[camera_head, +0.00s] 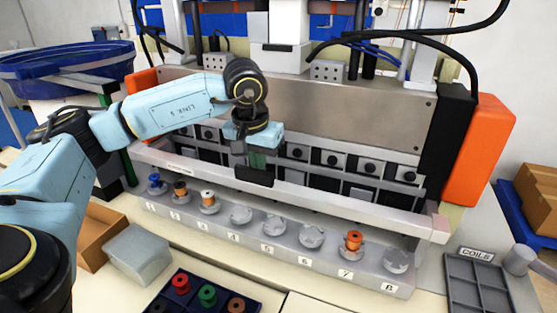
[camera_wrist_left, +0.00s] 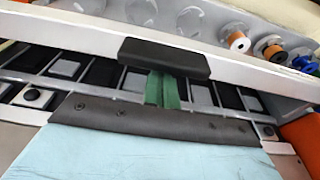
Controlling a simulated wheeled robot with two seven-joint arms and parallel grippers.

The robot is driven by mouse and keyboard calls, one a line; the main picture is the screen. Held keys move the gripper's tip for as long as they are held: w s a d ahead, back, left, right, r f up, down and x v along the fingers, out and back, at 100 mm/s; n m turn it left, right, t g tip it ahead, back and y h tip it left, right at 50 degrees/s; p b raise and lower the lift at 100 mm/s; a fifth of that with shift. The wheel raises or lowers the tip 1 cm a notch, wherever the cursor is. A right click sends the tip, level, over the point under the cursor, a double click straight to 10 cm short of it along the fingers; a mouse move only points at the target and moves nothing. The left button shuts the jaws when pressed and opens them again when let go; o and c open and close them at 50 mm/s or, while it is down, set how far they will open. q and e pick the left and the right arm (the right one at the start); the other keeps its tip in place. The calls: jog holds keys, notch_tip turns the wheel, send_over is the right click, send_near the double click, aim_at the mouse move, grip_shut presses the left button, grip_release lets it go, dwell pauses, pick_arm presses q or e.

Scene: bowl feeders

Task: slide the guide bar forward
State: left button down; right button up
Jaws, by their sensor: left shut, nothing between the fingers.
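The guide bar (camera_head: 335,204) is a long pale grey bar across the front of the machine, behind the row of numbered coil seats. A black block (camera_head: 254,177) sits at its middle; the bar (camera_wrist_left: 70,38) and the black block (camera_wrist_left: 165,58) also show in the left wrist view. My left gripper (camera_head: 258,160) reaches down from above, its green fingers shut and empty, on the machine side of the black block. In the wrist view the fingers (camera_wrist_left: 162,92) meet the block's edge; I cannot tell whether they touch it. My right gripper is not in view.
The numbered coil rail (camera_head: 290,245) stands in front, with a few coils on its seats. A clear box (camera_head: 138,254), a dark spool tray (camera_head: 188,304) and a grey coils tray (camera_head: 461,283) lie nearer. Orange end blocks (camera_head: 478,150) flank the machine.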

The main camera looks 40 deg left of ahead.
pick_arm(q)
notch_tip(320, 180, up, 8)
jog(key=p, duration=0.6)
jog(key=shift+r, duration=0.25)
jog(key=shift+w, duration=0.1)
